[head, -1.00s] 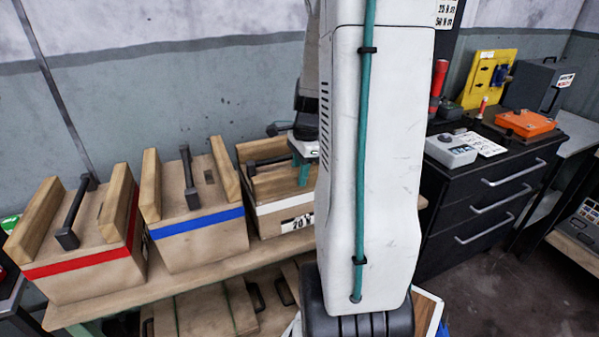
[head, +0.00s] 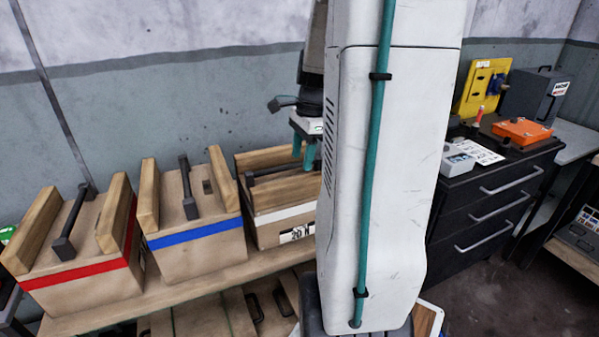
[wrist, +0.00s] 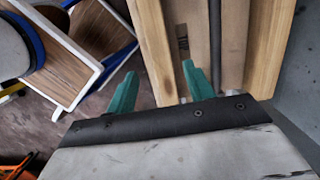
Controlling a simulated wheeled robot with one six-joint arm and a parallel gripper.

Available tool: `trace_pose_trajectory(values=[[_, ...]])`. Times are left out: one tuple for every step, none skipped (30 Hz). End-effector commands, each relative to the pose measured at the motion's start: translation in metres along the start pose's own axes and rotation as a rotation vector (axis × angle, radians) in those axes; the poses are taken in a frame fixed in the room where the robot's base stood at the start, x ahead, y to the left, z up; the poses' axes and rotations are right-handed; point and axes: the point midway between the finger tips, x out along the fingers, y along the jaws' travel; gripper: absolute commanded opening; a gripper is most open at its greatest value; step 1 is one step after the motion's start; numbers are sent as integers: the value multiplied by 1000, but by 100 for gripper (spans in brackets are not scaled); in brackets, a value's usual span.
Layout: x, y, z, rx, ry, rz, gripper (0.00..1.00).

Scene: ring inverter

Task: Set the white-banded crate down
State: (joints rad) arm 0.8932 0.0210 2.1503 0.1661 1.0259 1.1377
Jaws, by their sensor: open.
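The white-banded crate (head: 290,212) is a wooden box with a dark handle and thick wooden side rails. In the head view it rests on the wooden bench, right of the blue-banded crate; my arm hides its right part. My gripper (head: 304,152) is open and empty above its right side, apart from the handle. In the wrist view the teal fingers of my gripper (wrist: 158,70) are spread. One lies left of a wooden rail in the picture, the other between that rail and the crate's dark handle (wrist: 214,40).
The blue-banded crate (head: 195,240) and red-banded crate (head: 80,272) stand to the left on the bench (head: 175,294). More crates lie on a lower level. A black drawer cabinet (head: 500,210) is at right, bearing an orange case (head: 521,132). White-edged boards (wrist: 85,62) show in the wrist view.

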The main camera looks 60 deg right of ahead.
Motion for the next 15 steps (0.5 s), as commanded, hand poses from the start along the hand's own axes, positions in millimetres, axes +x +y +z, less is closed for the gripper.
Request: trace_pose_trajectory(values=[[-10, -1, 0, 0, 2, -5, 52], [-15, 0, 0, 0, 2, -3, 52], [-20, 0, 0, 0, 2, -3, 52], [-23, 0, 0, -1, 1, -2, 52], [-26, 0, 0, -1, 1, -2, 52], [-30, 0, 0, -1, 1, -2, 52], [-32, 0, 0, -2, 1, -2, 52], [-34, 0, 2, -9, 2, -1, 52], [-36, 2, 6, -29, 3, -1, 52], [-38, 4, 12, -56, 6, -1, 52], [-40, 6, 20, -93, 9, -1, 52], [-42, 11, 35, -163, 14, 0, 52], [-44, 17, 48, -230, 20, -1, 52], [-46, 24, 63, -309, 26, 1, 52], [-48, 35, 84, -429, 36, 2, 52]])
